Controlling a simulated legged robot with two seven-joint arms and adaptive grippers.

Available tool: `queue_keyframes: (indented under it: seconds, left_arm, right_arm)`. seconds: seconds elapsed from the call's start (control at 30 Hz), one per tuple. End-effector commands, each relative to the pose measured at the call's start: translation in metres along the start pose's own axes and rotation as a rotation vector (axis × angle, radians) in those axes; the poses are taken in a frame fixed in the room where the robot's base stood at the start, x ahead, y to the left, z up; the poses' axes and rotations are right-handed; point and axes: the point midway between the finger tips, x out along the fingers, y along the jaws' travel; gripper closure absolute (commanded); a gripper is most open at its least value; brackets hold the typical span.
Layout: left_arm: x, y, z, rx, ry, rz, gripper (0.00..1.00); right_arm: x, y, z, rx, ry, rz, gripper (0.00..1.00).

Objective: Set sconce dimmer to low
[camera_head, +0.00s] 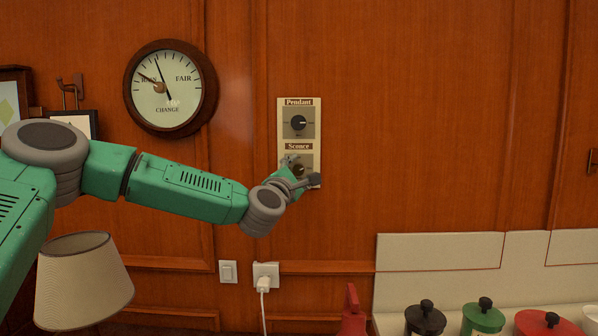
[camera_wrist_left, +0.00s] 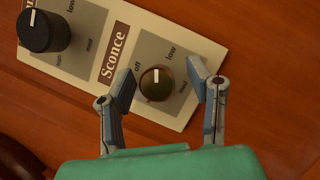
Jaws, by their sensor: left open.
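The sconce dimmer knob (camera_wrist_left: 156,83) is a dark round knob with a white pointer line, under the label "Sconce" (camera_head: 299,146) on a cream wall plate (camera_head: 318,128). In the left wrist view its pointer points up the picture, between the "off" and "low" marks. My left gripper (camera_wrist_left: 165,88) is open, with one finger on each side of the knob; I cannot tell whether they touch it. In the head view the gripper (camera_head: 300,175) partly hides the knob. My right gripper is not in view.
The pendant knob (camera_head: 299,122) is just above on the same plate. A round barometer (camera_head: 168,88) hangs to the left. Below are a light switch (camera_head: 228,272), a plugged-in charger (camera_head: 265,275), a lampshade (camera_head: 83,280) and several lidded jars (camera_head: 484,318).

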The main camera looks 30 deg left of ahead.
Motion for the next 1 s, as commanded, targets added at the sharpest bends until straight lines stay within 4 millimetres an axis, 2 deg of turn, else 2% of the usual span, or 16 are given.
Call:
queue_keyframes:
  seconds: [0.13,0.27,0.47,0.77,1.0]
  left_arm:
    - [0.0,0.0,-0.001,0.0,0.0,0.0,0.54]
    - [0.0,0.0,-0.001,0.0,0.0,-0.001,1.0]
    - [0.0,0.0,-0.001,0.018,0.001,-0.01,1.0]
    - [0.001,0.001,0.001,0.327,0.002,-0.141,1.0]
    - [-0.001,-0.004,-0.002,0.391,0.001,-0.169,1.0]
  right_arm:
    - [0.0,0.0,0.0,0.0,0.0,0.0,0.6]
    - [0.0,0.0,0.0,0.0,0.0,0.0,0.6]
    - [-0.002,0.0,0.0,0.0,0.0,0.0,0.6]
    - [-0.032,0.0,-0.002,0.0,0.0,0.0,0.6]
    - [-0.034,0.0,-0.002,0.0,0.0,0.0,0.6]
